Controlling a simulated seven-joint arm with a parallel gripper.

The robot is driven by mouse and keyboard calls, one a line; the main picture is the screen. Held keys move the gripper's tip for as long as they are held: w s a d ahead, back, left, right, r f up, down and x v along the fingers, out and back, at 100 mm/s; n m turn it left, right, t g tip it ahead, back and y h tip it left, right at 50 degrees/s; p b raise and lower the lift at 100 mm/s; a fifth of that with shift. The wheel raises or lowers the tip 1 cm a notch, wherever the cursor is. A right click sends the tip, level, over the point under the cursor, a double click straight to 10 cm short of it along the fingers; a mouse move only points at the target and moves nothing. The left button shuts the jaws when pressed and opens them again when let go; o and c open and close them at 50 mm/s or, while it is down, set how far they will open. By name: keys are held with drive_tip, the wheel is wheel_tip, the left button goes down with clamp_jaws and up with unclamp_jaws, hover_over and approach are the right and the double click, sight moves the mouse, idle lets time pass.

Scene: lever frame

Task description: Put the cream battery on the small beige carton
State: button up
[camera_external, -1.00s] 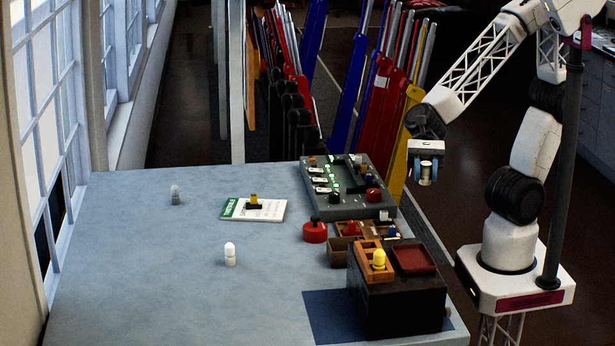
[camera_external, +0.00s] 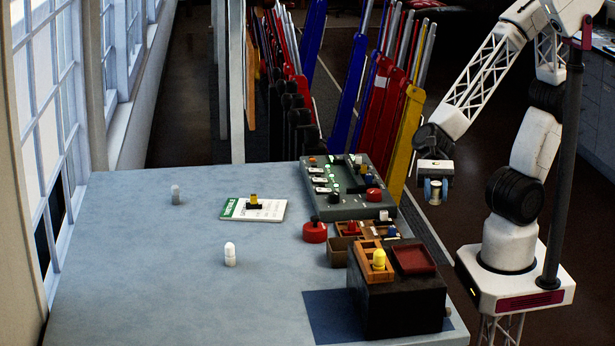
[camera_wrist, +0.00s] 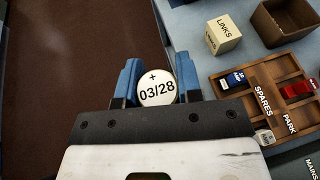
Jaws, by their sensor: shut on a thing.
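My gripper (camera_external: 435,184) is shut on the cream battery (camera_external: 436,194), out past the right edge of the table in the external view. In the wrist view the battery (camera_wrist: 157,90) shows its round end marked "+ 03/28" between the blue fingers of my gripper (camera_wrist: 158,80). The small beige carton (camera_wrist: 223,35), marked "LINKS", stands on the table in the wrist view, up and to the right of the battery and apart from it. I cannot make the carton out in the external view.
An open brown box (camera_wrist: 285,20) and a wooden divided tray (camera_wrist: 262,93) stand near the carton. A black box (camera_external: 400,302) carries an orange rack (camera_external: 365,262) and a red tray (camera_external: 414,258). A console (camera_external: 346,208) stands behind. The table's left side is mostly clear.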

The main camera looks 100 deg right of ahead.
drive_tip(key=shift+w, duration=0.1)
drive_tip(key=w+a, duration=0.3)
drive_tip(key=w, duration=0.1)
drive_tip(key=w+a+f, duration=0.1)
drive_tip(key=w+a, duration=0.2)
drive_tip(key=w, duration=0.1)
drive_tip(key=w+a, duration=0.3)
drive_tip(key=w, duration=0.1)
drive_tip(key=shift+w+a+f, duration=0.25)
drive_tip(key=shift+w+a, duration=0.05)
idle(0.4)
drive_tip(key=shift+f, duration=1.75)
drive_tip(key=shift+f, duration=0.1)
drive_tip(key=o, duration=1)
